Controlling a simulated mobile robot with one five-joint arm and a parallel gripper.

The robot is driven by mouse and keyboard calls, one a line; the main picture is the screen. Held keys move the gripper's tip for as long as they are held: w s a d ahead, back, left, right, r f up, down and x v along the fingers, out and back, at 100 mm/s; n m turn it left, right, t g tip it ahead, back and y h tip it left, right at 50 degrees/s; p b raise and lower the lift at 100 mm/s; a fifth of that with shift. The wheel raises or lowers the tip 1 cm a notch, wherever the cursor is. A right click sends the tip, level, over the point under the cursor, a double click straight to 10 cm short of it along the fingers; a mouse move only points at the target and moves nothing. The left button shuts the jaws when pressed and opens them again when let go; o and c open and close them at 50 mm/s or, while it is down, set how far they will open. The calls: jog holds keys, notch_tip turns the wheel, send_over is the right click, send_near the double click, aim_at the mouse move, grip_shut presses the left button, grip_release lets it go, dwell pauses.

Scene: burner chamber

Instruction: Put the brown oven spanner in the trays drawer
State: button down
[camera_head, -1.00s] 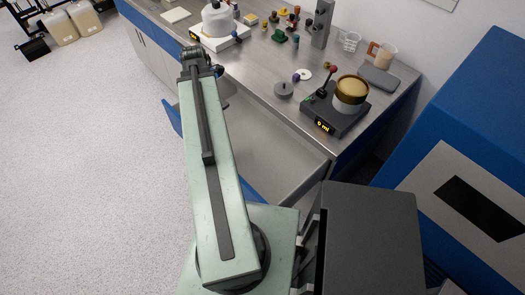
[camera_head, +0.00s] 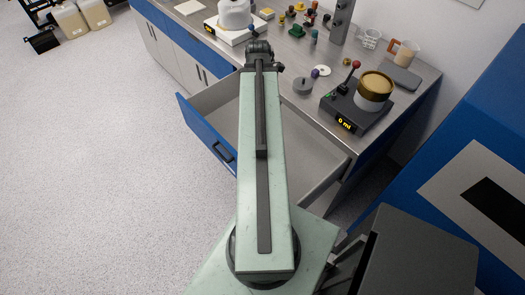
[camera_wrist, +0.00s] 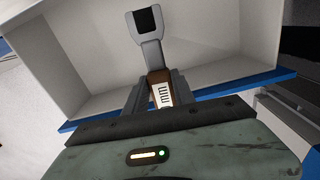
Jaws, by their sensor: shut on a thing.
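My gripper (camera_wrist: 157,92) is shut on the brown oven spanner (camera_wrist: 158,77) in the wrist view. The spanner has a brown handle with a white marked label and a grey forked head (camera_wrist: 147,30) pointing away from my gripper. The open drawer (camera_head: 205,128) has a blue front with a dark handle, and its pale inside shows on both sides of my arm. In the wrist view the drawer's pale walls (camera_wrist: 75,45) and blue edge (camera_wrist: 225,92) surround the spanner's head. I cannot tell how high the spanner is above the drawer floor. My gripper is hidden in the head view.
The steel bench top holds a black device (camera_head: 350,110) with a red-knobbed lever and a gold-lidded pot (camera_head: 375,90), a white device (camera_head: 235,25), and several small coloured pieces. A blue machine (camera_head: 480,100) stands at right.

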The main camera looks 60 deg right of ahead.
jog(key=shift+n, duration=0.3)
jog(key=w+f+b, duration=0.1)
jog(key=f+b, duration=0.9)
jog(key=w+d+f+b, duration=0.1)
jog(key=f+b, duration=0.8)
jog(key=f, duration=0.2)
jog(key=w+f+b, duration=0.1)
jog(key=f+b, duration=0.9)
jog(key=f, duration=0.1)
jog(key=shift+w+d+f+b, duration=0.1)
jog(key=shift+w+d+b, duration=0.05)
jog(key=shift+d+b, duration=0.2)
jog(key=shift+r, duration=0.25)
jog(key=shift+f, duration=0.2)
jog(key=c, duration=1.1)
grip_release()
jog(key=shift+o, duration=0.2)
